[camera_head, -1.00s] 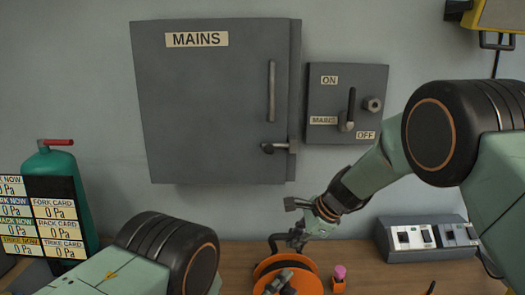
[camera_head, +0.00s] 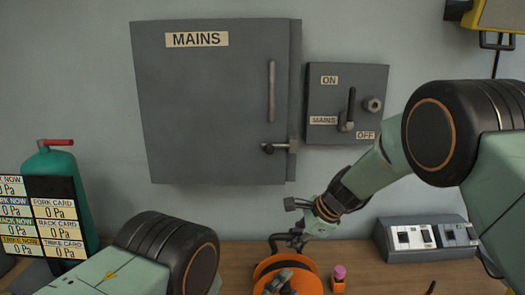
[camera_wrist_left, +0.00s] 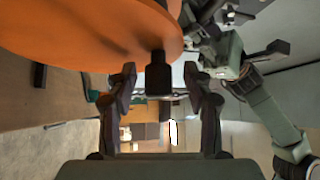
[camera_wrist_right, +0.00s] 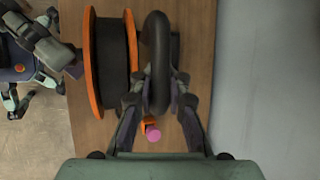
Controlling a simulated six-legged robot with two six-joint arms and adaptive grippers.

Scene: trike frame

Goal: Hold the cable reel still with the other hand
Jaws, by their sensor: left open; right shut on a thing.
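The cable reel (camera_head: 262,270) has orange flanges and stands on the bench at the bottom of the head view, partly cut off. In the right wrist view the reel (camera_wrist_right: 92,70) shows dark cable between its flanges. My right gripper (camera_head: 297,240) is shut on the black curved handle (camera_wrist_right: 158,60) beside the reel. My left gripper (camera_head: 282,284) is low in front of the reel. In the left wrist view it is open (camera_wrist_left: 160,85), with a black knob (camera_wrist_left: 158,75) on the orange flange (camera_wrist_left: 90,30) between its fingers. Contact there cannot be told.
A small orange block with a pink top (camera_head: 339,271) stands right of the reel. A grey switch box (camera_head: 425,238) sits further right on the bench (camera_head: 362,284). The mains cabinet (camera_head: 215,110) and lever box (camera_head: 345,103) hang behind. A green cylinder (camera_head: 52,165) stands at left.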

